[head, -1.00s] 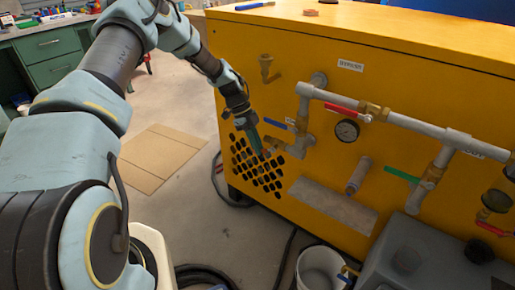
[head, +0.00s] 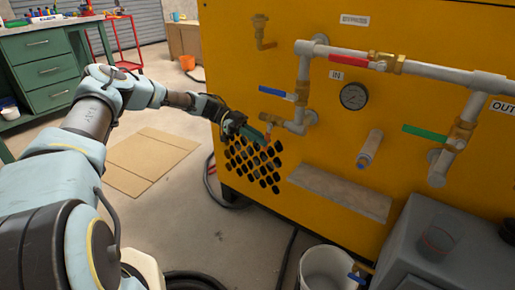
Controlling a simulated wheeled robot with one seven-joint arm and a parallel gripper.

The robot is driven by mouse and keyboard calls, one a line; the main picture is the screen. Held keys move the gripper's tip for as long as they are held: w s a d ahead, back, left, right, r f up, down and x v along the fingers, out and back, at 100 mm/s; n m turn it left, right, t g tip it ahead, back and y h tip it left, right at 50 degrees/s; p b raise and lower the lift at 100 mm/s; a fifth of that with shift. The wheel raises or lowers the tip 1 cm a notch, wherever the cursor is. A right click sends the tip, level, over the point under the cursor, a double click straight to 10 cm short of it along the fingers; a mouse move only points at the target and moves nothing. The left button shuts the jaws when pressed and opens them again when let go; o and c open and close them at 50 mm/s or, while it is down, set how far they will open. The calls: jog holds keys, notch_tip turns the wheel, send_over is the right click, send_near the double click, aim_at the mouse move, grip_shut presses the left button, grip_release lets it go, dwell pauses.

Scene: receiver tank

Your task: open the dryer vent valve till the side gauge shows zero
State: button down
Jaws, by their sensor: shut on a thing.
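My gripper (head: 262,137) has teal fingers and is at the yellow cabinet's front, just above the black vent holes. It is shut on a small orange-brown piece (head: 268,139) at the fingertips, which looks like the vent valve's handle; it is too small to be sure. A brass fitting (head: 271,119) is just above, on the grey inlet pipe. A blue lever (head: 276,93) lies about level over it. The round gauge (head: 353,96) is to the right, under the IN label; its needle is too small to read.
The yellow cabinet (head: 230,60) also bears a red lever (head: 348,62), a green lever (head: 425,130) and a capped pipe stub (head: 369,149). A white bucket (head: 327,270) and a grey box (head: 420,235) stand below right. Cardboard (head: 150,160) lies on open floor at left.

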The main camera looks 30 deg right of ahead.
jog(key=shift+s+d+f+g+h+b, duration=0.15)
jog(key=shift+s+g+h+b, duration=0.15)
jog(key=shift+b, duration=0.3)
jog(key=shift+s+d+f+g+h+b, duration=0.1)
jog(key=shift+s+f+g+b, duration=0.1)
jog(key=shift+g+b, duration=0.3)
jog(key=shift+s+r, duration=0.1)
jog(key=shift+r, duration=0.05)
jog(key=c, duration=1.2)
grip_release()
jog(key=shift+c, duration=0.2)
jog(key=b+v, duration=0.1)
jog(key=v, duration=0.9)
jog(key=shift+w, duration=0.4)
jog(key=shift+a, duration=0.15)
